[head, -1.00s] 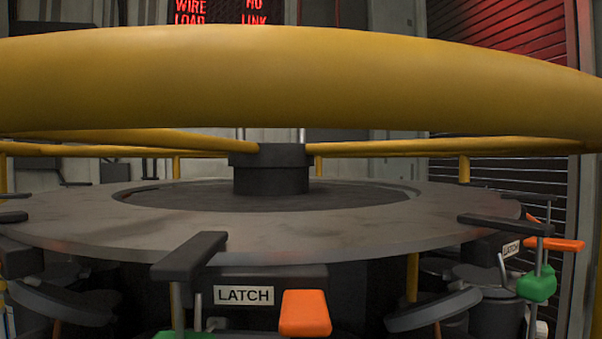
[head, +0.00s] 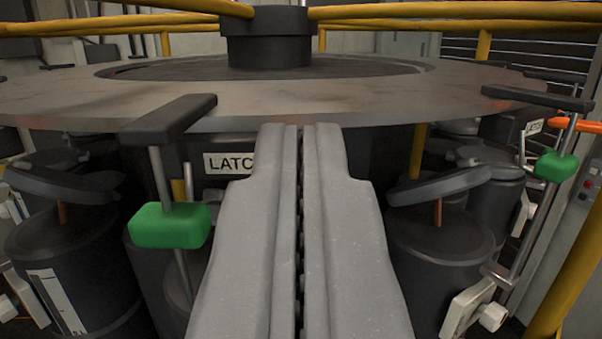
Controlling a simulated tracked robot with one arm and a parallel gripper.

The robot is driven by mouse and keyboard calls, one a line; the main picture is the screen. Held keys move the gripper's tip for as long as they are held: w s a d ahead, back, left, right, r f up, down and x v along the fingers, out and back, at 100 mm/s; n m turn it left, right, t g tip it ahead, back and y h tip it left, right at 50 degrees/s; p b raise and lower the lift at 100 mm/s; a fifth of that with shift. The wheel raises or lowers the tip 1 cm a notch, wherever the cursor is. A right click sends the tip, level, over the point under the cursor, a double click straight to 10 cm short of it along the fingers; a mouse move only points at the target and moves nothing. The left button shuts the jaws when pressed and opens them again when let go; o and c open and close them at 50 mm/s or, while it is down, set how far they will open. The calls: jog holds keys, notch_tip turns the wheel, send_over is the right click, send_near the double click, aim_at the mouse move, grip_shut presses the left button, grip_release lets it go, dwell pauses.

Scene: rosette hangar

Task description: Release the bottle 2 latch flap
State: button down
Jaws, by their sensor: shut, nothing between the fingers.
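My gripper (head: 301,132) is shut and empty, its grey fingers pointing forward in the middle of the head view. Its tips are in front of the rim of the round grey table and partly cover a white LATCH plate (head: 228,163). The orange flap beside this plate is hidden, apparently behind my fingers. Another orange flap (head: 572,125) shows at the far right beside a second latch plate (head: 534,127). Dark bottles stand below the rim, one at the left (head: 85,275) and one at the right (head: 440,243). I cannot tell which is bottle 2.
A black-topped lever with a green block (head: 170,226) stands close left of my gripper. A similar green block (head: 556,166) is on a rod at the right. The round table (head: 375,102) spans the view. Yellow rails (head: 470,12) run above it.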

jog(key=p+x, duration=0.3)
jog(key=x, duration=0.3)
jog(key=shift+w+f, duration=0.2)
jog(key=shift+f, duration=0.05)
dwell(0.3)
jog(key=f, duration=0.3)
jog(key=shift+s+f, duration=0.15)
jog(key=shift+s, duration=0.05)
dwell(0.3)
